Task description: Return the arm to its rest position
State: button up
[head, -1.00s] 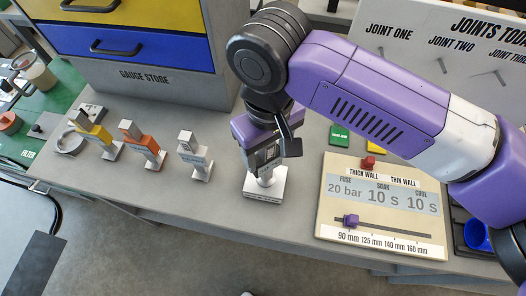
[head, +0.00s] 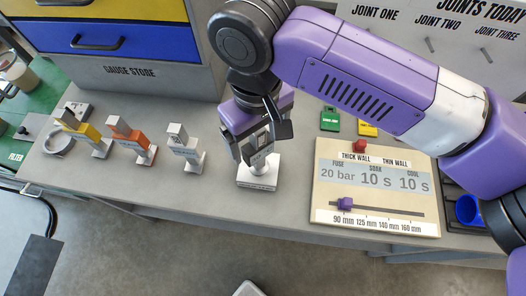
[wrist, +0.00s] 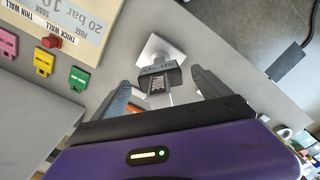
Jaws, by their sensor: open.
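My gripper (head: 257,148) points down over the bench, at a gauge block standing on a square white base (head: 258,174). In the wrist view my gripper's two dark fingers (wrist: 163,88) are open, one on each side of the grey gauge block (wrist: 160,78), with visible gaps. The block has a dark labelled part, and its white base (wrist: 158,47) rests on the bench. In the head view the fingers hide much of the block. My purple arm reaches in from the right, bent and raised over the control panel.
Yellow (head: 88,134), orange (head: 133,138) and white (head: 185,147) gauges stand left on the bench. The gauge store (head: 130,60) rises behind them. The control panel (head: 320,185) lies right, with green (head: 330,119) and yellow (head: 367,129) tags behind it. The joint board (head: 385,75) stands behind.

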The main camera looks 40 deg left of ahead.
notch_tip(320, 180, up, 7)
jog(key=shift+b, duration=0.4)
